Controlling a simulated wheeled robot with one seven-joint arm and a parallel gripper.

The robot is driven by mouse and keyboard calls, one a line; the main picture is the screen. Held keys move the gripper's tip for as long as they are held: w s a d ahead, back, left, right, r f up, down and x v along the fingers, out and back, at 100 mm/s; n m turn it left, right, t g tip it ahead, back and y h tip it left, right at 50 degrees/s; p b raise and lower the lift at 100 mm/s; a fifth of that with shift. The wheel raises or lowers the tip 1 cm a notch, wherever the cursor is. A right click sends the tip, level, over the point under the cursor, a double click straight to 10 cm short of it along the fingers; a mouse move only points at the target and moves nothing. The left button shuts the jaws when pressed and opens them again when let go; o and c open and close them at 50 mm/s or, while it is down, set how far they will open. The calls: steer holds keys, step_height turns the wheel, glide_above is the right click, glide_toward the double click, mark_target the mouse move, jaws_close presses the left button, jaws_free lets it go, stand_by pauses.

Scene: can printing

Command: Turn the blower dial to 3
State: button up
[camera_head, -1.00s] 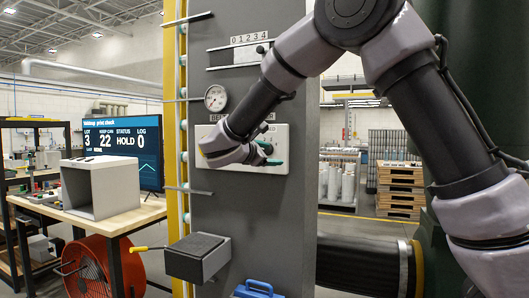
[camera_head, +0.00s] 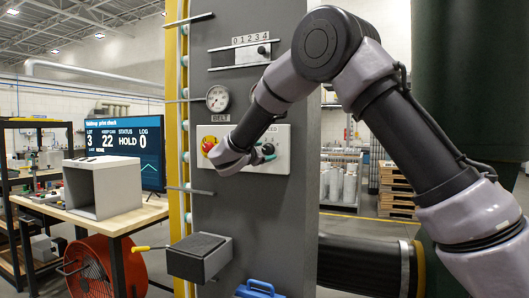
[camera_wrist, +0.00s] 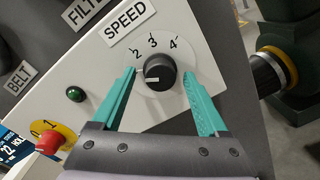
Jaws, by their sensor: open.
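A black round dial (camera_wrist: 160,72) under a SPEED label is on a white panel, with 2, 3 and 4 readable around it. Its white mark points left and slightly down, below the 2; no blower label is readable. My gripper (camera_wrist: 158,76) is open, with teal fingers on the left and right of the dial and gaps visible beside it. In the head view my gripper (camera_head: 262,152) is at the right half of the white panel (camera_head: 281,137), and my wrist hides most of the dial.
A red button on yellow (camera_head: 208,145) and a green button (camera_wrist: 76,94) are left of the dial. Above are a gauge (camera_head: 218,98) and a slider (camera_head: 262,50) marked 0 to 4. A dark box (camera_head: 198,257) juts out below the panel.

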steer(key=shift+w, duration=0.1)
jaws_close()
steer(key=shift+d, duration=0.1)
steer(key=shift+m, duration=0.3)
steer(key=m, duration=0.3)
steer(key=shift+r, duration=0.1)
steer(key=m, duration=0.8)
steer(key=shift+r, duration=0.1)
steer(key=shift+m, duration=1.9)
steer(key=shift+y, duration=0.4)
